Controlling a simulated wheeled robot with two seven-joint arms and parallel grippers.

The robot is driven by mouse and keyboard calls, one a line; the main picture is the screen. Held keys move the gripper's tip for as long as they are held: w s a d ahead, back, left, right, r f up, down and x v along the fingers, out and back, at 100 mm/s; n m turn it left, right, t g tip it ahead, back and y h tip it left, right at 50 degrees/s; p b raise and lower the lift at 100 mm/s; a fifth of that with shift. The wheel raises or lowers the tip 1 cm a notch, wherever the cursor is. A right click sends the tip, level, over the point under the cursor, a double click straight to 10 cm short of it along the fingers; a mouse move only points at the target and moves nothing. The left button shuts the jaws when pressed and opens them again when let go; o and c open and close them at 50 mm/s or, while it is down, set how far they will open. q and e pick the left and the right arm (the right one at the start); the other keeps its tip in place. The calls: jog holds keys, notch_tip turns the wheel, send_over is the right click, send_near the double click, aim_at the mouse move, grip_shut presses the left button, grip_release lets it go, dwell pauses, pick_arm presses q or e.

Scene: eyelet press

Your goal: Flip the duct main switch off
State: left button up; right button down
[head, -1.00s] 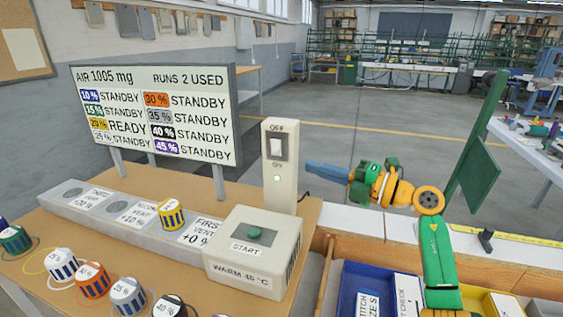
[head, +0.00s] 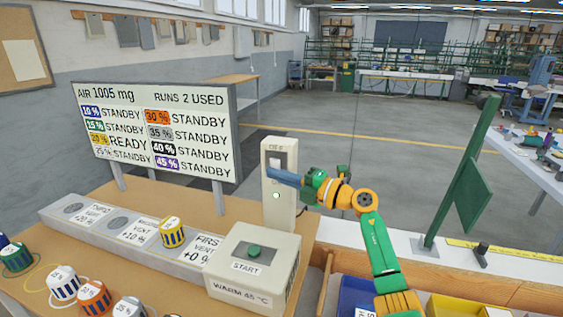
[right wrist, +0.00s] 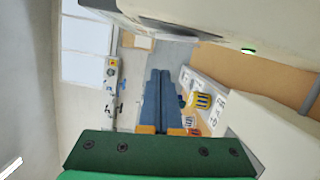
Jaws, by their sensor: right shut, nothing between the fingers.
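The duct main switch is a tall cream box (head: 279,212) standing at the back of the brown bench. Its pale rocker (head: 279,159) sits high on the front face, and a green lamp (head: 276,196) glows below it. My right gripper (head: 270,172) is shut and empty, with its blue fingers across the front of the box just below the rocker. They hide the lower part of the rocker area; I cannot tell whether they touch it. In the right wrist view the closed fingers (right wrist: 158,85) point away below the cream housing (right wrist: 205,22). My left gripper is not in view.
The warm box (head: 252,270) with its green START button stands in front of the switch. A vent rail (head: 140,238) carries a yellow-striped cap (head: 172,232). The status board (head: 155,133) stands left, and a green upright panel (head: 468,190) stands right.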

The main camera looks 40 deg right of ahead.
aim_at(275, 166)
jog(key=shift+w+d+r, duration=0.1)
jog(key=shift+w+d, duration=0.2)
jog(key=shift+d, duration=0.4)
jog(key=shift+w+d, duration=0.3)
jog(key=shift+d, duration=0.4)
jog(key=shift+a, duration=0.1)
